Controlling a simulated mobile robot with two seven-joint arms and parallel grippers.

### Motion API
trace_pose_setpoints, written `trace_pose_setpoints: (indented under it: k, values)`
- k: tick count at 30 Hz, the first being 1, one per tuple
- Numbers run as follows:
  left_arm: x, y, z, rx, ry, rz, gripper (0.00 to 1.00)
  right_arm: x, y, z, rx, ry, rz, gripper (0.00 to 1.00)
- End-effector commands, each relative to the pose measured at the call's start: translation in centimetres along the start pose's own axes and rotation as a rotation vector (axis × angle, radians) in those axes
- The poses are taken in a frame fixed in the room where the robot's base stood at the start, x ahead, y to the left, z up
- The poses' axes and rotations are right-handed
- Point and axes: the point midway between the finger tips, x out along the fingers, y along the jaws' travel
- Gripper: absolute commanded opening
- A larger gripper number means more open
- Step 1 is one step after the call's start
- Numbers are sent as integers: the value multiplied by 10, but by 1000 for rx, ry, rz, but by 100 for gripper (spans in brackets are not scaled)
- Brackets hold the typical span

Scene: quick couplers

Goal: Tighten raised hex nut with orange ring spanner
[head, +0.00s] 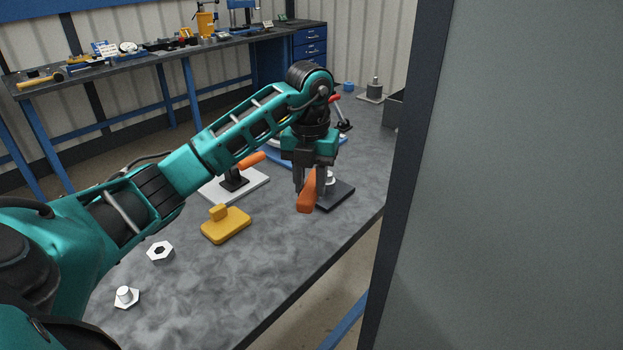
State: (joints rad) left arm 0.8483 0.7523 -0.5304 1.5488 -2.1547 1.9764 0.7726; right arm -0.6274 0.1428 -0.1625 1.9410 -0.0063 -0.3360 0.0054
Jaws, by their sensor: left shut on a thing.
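My left gripper (310,188) points down over the table and is shut on the orange ring spanner (306,200). The spanner's orange handle shows between and below the fingers, beside a dark base plate (338,198). A light metal piece, seemingly the raised hex nut (330,177), shows just right of the fingers above that plate, partly hidden. The spanner's ring end is hidden by the gripper, so I cannot tell whether it is around the nut. My right gripper is out of view.
A white plate (255,183) carries a dark block with an orange handle. A tall grey panel (520,180) stands at the right.

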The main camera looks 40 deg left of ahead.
Motion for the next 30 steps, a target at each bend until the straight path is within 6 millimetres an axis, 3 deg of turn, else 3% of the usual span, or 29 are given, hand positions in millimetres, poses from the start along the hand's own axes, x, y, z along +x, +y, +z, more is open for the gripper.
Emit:
trace_pose_setpoints:
  k: [5, 16, 30]
  values:
    - [7, 0, -2, 0, -2, 0, 0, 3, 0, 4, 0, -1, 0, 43]
    - [44, 0, -2, -1, -2, 0, 0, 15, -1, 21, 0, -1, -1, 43]
    - [40, -1, -3, 0, -3, -1, 0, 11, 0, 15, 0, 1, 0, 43]
